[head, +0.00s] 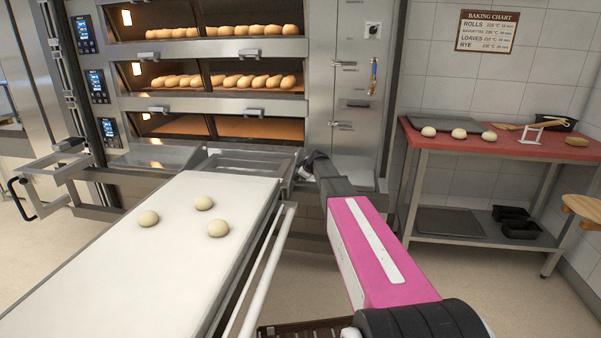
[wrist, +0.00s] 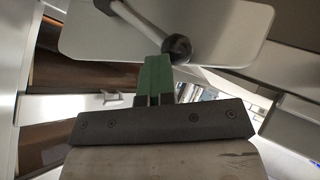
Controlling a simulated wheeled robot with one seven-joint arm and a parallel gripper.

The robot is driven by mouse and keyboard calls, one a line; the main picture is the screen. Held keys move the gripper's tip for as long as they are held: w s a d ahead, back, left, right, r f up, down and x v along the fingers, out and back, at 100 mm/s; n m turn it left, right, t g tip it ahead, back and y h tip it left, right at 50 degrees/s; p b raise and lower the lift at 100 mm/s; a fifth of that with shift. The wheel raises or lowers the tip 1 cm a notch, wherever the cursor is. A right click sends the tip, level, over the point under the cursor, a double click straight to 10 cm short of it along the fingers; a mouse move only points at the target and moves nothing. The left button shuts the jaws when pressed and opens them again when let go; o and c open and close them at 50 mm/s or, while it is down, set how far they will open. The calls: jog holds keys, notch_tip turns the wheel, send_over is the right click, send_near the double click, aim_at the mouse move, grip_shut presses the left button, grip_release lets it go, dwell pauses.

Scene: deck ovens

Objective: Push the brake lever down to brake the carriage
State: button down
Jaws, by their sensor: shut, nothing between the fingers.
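In the wrist view, the brake lever (wrist: 140,20) is a pale rod ending in a round black knob (wrist: 177,48). It lies in front of a pale rounded plate. My gripper (wrist: 157,62) has green fingers, shut and empty. Their tips are right beside the knob; I cannot tell whether they touch it. In the head view, the carriage (head: 110,255) has a long white top with three dough balls (head: 203,203) and reaches toward the oven. My arm hides the lever and my fingertips there.
The deck oven (head: 210,85) stands behind, with loaves on its upper decks. A pale rail (head: 262,270) runs along the carriage's right side. A red-topped table (head: 480,150) with dough balls stands at the right. The floor between it and my arm is clear.

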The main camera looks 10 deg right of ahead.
jog(key=shift+s+f, duration=0.15)
jog(key=shift+f, duration=0.1)
